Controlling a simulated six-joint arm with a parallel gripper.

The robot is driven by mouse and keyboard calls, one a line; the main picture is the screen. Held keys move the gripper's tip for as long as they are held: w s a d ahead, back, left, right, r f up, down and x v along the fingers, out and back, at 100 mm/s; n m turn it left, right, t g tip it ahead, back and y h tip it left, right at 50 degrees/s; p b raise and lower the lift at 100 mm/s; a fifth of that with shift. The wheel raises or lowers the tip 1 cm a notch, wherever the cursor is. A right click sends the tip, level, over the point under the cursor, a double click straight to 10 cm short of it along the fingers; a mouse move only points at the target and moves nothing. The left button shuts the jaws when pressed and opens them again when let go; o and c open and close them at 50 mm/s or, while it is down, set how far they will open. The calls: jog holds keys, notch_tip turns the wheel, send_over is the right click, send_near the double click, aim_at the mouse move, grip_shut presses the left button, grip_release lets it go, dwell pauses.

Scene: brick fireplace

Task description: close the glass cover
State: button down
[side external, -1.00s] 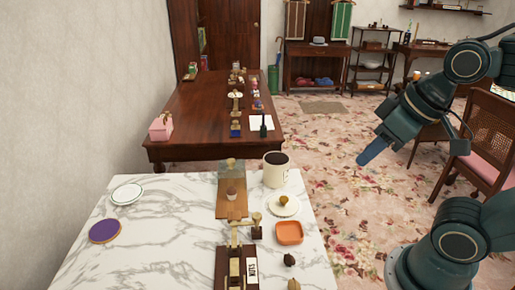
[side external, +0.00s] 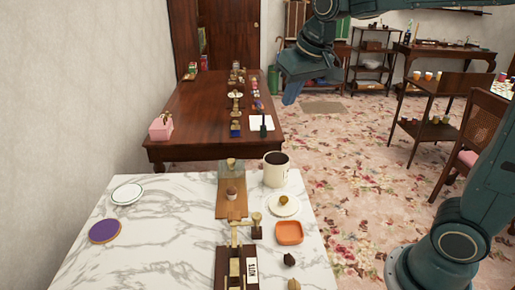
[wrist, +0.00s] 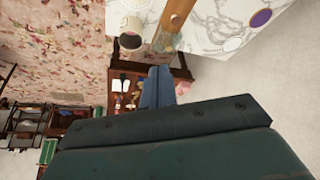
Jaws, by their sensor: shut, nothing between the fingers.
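The glass cover (side external: 231,168) is a clear, faintly visible piece at the far end of a long wooden board (side external: 231,209) on the marble table. It appears raised, at the board's end. A small brown item (side external: 231,193) sits on the board in front of it. In the wrist view the glass cover (wrist: 167,42) shows at the end of the board, above my fingertips. My gripper (side external: 290,97) is shut and empty, in the air above and to the right of the cover. Its blue fingers (wrist: 157,86) are together in the wrist view.
A cream mug (side external: 276,170) with dark contents stands right of the cover. A plate (side external: 284,206), an orange dish (side external: 289,233) and a brass-and-wood device (side external: 236,268) are nearer. A dark wooden table (side external: 205,108) stands behind.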

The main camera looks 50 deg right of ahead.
jog(key=w+d+f+m, duration=0.1)
jog(key=w+d+f, duration=0.1)
jog(key=w+f, duration=0.7)
jog(key=w+d+f+m+g+h, duration=0.1)
jog(key=w+f, duration=0.8)
jog(key=w, duration=0.9)
jog(key=shift+d+f+m+g, duration=0.25)
jog(key=shift+d+m+g, duration=0.05)
jog(key=shift+d+m, duration=0.55)
send_over(232, 170)
jog(key=w+d, duration=0.2)
jog(key=w, duration=0.1)
jog(key=shift+a+f, duration=0.1)
jog(key=shift+f, duration=4.55)
jog(key=shift+s, duration=0.1)
